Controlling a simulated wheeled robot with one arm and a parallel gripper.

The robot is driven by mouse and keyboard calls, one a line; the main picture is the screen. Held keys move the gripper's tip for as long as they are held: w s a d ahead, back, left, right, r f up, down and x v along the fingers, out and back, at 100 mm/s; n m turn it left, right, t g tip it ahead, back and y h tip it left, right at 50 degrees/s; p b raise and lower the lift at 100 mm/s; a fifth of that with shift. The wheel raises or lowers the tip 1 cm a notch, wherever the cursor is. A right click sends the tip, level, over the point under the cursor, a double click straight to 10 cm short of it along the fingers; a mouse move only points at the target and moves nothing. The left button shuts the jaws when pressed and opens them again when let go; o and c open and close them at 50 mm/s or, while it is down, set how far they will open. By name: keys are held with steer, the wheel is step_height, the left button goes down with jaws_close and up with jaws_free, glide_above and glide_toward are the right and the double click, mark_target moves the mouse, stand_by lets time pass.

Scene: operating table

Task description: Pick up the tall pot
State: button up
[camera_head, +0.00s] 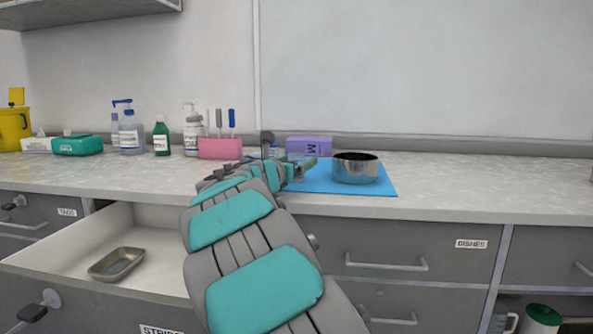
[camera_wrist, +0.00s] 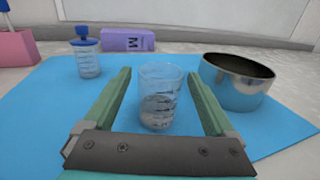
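A round, shiny metal pot (camera_head: 356,170) stands upright on the blue mat, right of my gripper (camera_head: 301,167). It also shows in the wrist view (camera_wrist: 236,84), outside and to the right of the right finger. In the wrist view my gripper (camera_wrist: 160,74) is open. A clear glass beaker (camera_wrist: 160,98) stands upright on the mat between its two green fingers, with a visible gap on each side. In the head view my arm and gripper hide most of the beaker.
The blue mat (camera_head: 383,188) lies on the counter (camera_head: 470,196). A blue-capped bottle (camera_wrist: 88,58) and a purple box (camera_wrist: 128,40) stand behind the beaker. A pink holder (camera_head: 220,148) and several bottles are farther left. An open drawer (camera_head: 70,238) holds a metal tray (camera_head: 117,264). The counter's right is clear.

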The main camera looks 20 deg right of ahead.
jaws_close()
stand_by(0.5)
steer(key=shift+r, duration=0.1)
